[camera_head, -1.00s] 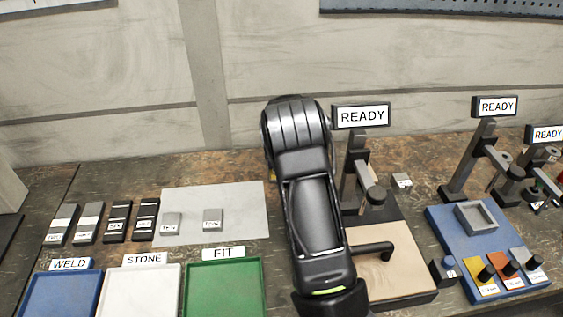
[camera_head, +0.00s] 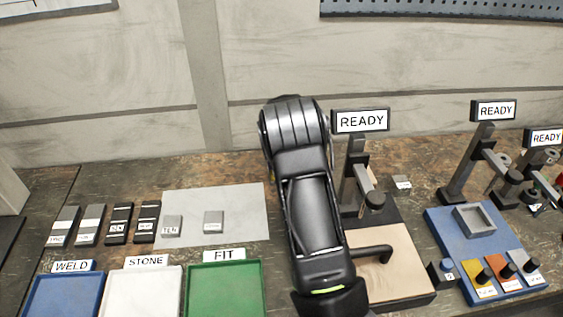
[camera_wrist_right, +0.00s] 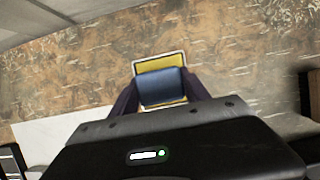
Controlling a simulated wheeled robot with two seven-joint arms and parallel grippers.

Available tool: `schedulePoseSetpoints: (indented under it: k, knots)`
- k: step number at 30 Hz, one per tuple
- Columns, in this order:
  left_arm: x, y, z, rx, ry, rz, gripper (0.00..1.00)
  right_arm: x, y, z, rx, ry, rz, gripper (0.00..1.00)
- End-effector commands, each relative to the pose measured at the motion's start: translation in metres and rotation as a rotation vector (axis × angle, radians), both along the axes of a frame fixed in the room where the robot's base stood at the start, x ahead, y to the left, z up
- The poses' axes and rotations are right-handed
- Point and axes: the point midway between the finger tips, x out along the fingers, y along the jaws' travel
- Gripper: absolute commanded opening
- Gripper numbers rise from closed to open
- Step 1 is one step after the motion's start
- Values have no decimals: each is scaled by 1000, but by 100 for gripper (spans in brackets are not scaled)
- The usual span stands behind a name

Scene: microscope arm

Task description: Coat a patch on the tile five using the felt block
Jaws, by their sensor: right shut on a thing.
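My right arm reaches up the middle of the head view and hides its own gripper there. In the right wrist view my right gripper (camera_wrist_right: 162,90) is shut on a small dark blue block (camera_wrist_right: 163,88). A yellow face with a pale rim (camera_wrist_right: 160,63) shows just beyond the block; I cannot tell whether they are one piece. Whether this is the felt block is unclear. Two small grey tiles, one on the left (camera_head: 172,226) and one on the right (camera_head: 213,222), lie on a grey sheet (camera_head: 245,200). Their labels are too small to read surely. My left gripper is out of view.
Several labelled bars (camera_head: 120,223) lie left of the sheet. Trays marked WELD (camera_head: 65,298), STONE (camera_head: 143,295) and FIT (camera_head: 225,290) stand in front. A READY stand (camera_head: 356,180) is close right of my arm. A blue board (camera_head: 450,240) with small knobbed blocks is farther right.

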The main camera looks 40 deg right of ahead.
Motion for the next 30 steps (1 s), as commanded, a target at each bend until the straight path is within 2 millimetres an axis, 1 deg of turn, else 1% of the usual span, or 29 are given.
schedulePoseSetpoints:
  k: [1,10,12,15,19,30]
  knots:
    - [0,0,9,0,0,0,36,1,-1,11,-2,-3,0,22]
    - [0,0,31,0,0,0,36,2,-2,39,-6,-9,-1,22]
    - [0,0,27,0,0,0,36,3,-2,43,-7,-10,0,22]
    - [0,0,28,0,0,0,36,3,-3,51,-8,-10,0,22]
    - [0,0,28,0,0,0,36,3,-3,57,-7,-10,-1,22]
    - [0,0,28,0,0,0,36,3,-3,58,-7,-11,-2,22]
